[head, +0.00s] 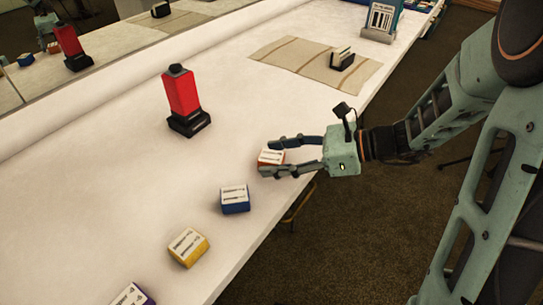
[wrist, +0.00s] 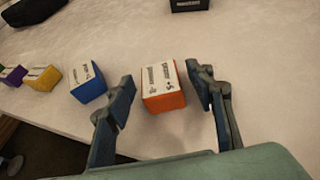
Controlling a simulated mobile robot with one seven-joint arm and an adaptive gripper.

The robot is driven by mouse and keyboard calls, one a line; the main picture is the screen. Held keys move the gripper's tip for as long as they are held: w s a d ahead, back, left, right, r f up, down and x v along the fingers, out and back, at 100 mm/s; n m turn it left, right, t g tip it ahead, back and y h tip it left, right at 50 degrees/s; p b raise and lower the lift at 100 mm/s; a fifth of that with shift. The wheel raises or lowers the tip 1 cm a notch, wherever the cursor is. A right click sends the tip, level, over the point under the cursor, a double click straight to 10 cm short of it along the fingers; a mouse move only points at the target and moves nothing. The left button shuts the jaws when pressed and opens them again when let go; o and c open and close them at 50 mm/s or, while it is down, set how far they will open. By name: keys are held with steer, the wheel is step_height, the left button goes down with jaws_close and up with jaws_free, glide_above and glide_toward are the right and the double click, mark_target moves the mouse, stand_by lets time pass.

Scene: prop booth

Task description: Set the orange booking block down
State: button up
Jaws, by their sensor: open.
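The orange booking block (head: 271,157) has a white printed top and sits on the white table (head: 120,170) near its front edge. In the wrist view the orange block (wrist: 163,88) stands between my two fingers, with a visible gap on each side. My gripper (head: 269,158) is open around it, and in the wrist view the gripper (wrist: 160,85) shows its fingers spread to the left and right. In the head view the fingers partly hide the block.
A blue block (head: 235,200), a yellow block (head: 188,247) and a purple block (head: 132,295) lie in a row nearer the camera. A red object on a black base (head: 188,122) stands behind. A striped mat (head: 290,58) with a small holder (head: 341,59) lies farther along.

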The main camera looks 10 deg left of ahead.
steer(key=p+v, duration=0.2)
steer(key=v, duration=0.8)
steer(key=shift+d, duration=0.4)
steer(key=shift+w+r, duration=0.1)
steer(key=shift+r, duration=0.05)
